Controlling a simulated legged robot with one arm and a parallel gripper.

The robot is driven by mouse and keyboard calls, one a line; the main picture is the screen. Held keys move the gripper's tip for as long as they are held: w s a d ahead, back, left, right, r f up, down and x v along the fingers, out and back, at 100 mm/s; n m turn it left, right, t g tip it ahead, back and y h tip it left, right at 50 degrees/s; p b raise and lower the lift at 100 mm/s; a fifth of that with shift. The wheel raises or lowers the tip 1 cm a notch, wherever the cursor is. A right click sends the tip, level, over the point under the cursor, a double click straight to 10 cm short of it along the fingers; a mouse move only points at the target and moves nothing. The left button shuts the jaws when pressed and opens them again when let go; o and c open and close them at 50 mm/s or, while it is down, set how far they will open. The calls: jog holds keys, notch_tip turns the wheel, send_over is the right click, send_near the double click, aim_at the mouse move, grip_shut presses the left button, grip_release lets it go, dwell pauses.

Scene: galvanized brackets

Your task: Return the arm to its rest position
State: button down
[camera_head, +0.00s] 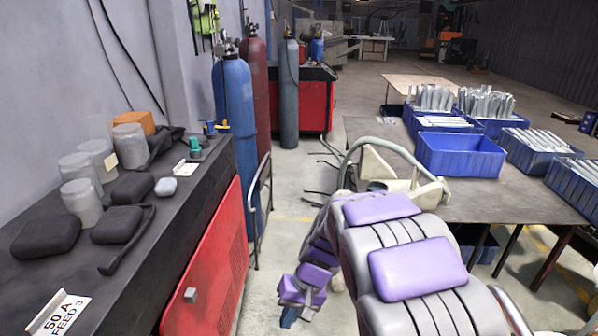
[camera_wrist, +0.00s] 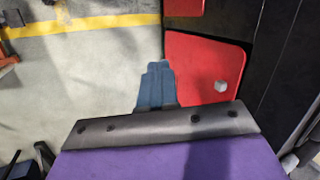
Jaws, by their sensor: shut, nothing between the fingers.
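My arm (camera_head: 415,268), grey with purple pads, reaches out from the lower right of the head view, then bends down and left. My gripper (camera_head: 288,318) hangs low over the floor, between the red-fronted bench and the table on the right. In the wrist view its blue fingers (camera_wrist: 157,85) are together with nothing between them. The wrist view looks down on concrete floor and a red panel (camera_wrist: 205,70). The gripper appears apart from the panel. Much of the gripper is hidden in the head view.
A dark bench (camera_head: 150,215) with jars and black pouches stands left. Gas cylinders (camera_head: 236,120) stand behind it, by a metal rail (camera_head: 262,205). A table (camera_head: 490,200) on the right holds blue bins (camera_head: 460,155) of metal brackets. The floor between is narrow, with cables farther back.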

jog(key=s+d+r+h, duration=0.1)
jog(key=s+d+r, duration=0.2)
jog(key=s, duration=0.6)
jog(key=s+d+r+m+h, duration=0.1)
jog(key=s+d+r+h, duration=0.1)
jog(key=s+d, duration=0.6)
jog(key=s+d+r+h, duration=0.1)
jog(key=s+d+r, duration=0.3)
jog(key=s, duration=0.7)
jog(key=shift+s+d, duration=0.2)
jog(key=shift+d, duration=0.6)
